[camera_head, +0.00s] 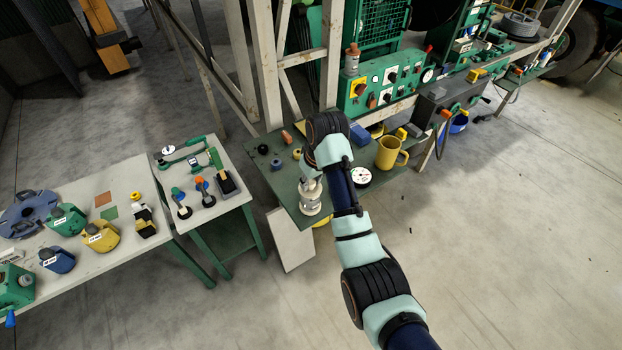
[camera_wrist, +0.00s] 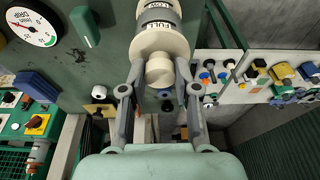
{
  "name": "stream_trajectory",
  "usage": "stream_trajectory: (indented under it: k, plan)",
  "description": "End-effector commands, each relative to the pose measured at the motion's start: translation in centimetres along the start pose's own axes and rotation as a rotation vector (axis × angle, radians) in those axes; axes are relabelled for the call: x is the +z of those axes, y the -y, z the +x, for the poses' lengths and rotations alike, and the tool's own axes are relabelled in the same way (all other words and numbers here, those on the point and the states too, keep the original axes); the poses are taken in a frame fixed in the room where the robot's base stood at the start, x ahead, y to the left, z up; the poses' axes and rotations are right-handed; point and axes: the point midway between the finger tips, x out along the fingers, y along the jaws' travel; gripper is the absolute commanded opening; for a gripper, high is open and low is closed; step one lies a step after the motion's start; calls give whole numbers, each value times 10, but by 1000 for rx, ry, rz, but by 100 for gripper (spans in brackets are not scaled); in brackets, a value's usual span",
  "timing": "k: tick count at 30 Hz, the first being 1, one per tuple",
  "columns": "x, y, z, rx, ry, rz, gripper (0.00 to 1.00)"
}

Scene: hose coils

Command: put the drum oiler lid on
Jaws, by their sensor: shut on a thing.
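The drum oiler (camera_head: 311,204), a cream cylinder with a grey band, stands on the dark green table. In the wrist view the oiler (camera_wrist: 155,35) is at the top, with "FULL" lettering on its band. My gripper (camera_head: 312,177) is over the oiler's top, partly hidden by my own wrist. In the wrist view my gripper (camera_wrist: 160,75) has its fingers on both sides of a round cream piece, the lid (camera_wrist: 159,71), and is shut on it. The lid is lined up close against the oiler's cream end. I cannot tell whether it touches or is seated.
A yellow mug (camera_head: 391,152), a white dial gauge (camera_head: 361,176) and a blue block (camera_head: 359,134) stand right of my wrist. Small knobs lie at the table's back left. A green control panel (camera_head: 385,84) stands behind. A side table (camera_head: 200,180) with tools is at left.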

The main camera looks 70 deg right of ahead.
Motion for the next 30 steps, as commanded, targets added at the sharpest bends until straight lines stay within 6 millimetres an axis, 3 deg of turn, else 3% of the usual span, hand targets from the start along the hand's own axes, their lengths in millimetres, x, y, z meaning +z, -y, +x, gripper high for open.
stream_trajectory:
  k: [11, 12, 16, 30]
  plan:
    - [0, 0, 0, 0, -1, 0, 0]
    - [0, 0, 0, 0, -1, 0, 37]
    - [0, 0, 0, 0, -1, 0, 59]
    - [0, 0, -1, 0, -1, 0, 60]
